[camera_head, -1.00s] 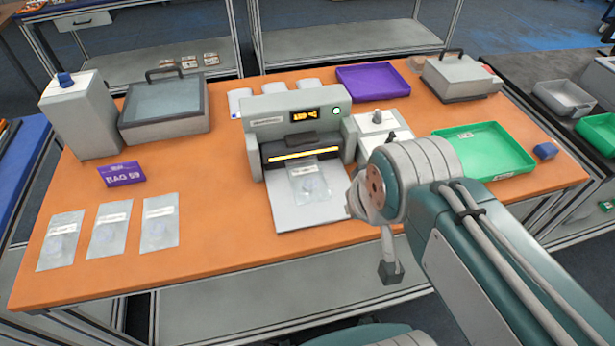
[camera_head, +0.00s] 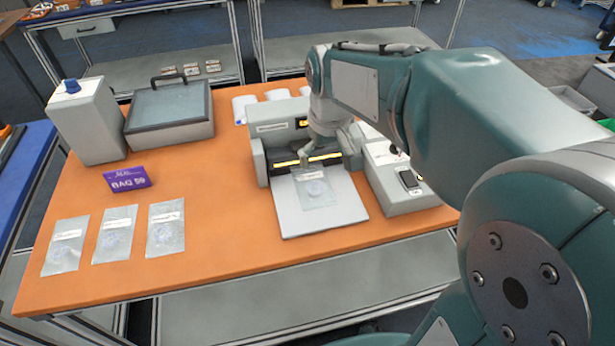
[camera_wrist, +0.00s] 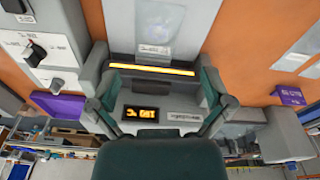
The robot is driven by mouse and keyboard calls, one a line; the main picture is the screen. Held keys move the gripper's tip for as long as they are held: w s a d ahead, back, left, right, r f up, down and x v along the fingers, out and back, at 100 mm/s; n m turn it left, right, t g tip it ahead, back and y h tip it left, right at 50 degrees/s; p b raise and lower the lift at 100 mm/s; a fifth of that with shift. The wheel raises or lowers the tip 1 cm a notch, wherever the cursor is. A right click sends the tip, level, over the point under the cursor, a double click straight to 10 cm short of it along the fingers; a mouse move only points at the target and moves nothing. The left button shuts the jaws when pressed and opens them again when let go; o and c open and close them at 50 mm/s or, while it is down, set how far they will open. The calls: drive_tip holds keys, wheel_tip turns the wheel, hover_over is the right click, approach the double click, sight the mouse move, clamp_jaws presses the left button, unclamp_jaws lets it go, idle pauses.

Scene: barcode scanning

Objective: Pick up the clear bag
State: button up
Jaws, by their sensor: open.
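A clear bag (camera_head: 316,188) with a white label strip lies flat on the pale plate of the grey sealing machine (camera_head: 272,148), below its glowing orange slot. In the wrist view the bag (camera_wrist: 160,28) lies at the top, just beyond the slot. Three more clear bags, at left (camera_head: 66,245), middle (camera_head: 115,234) and right (camera_head: 166,228), lie flat in a row at the table's front left. My gripper (camera_head: 324,160) is open and empty in front of the machine, by the bag's slot-side edge. Its fingers are spread on either side of the machine in the wrist view.
A purple "BAG 59" sign (camera_head: 127,179) stands behind the row of bags. A grey control box (camera_head: 400,185) is close to the machine's right. A lidded grey case (camera_head: 170,115) and a tall grey box (camera_head: 88,122) stand at back left. My arm hides the table's right side.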

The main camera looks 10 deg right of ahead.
drive_tip(key=g, duration=0.1)
hover_over(315, 186)
wheel_tip(315, 186, down, 4)
drive_tip(key=shift+n, duration=0.4)
wheel_tip(315, 186, down, 11)
drive_tip(key=shift+s+r, duration=0.1)
drive_tip(key=c, duration=1.3)
drive_tip(key=shift+r, duration=0.2)
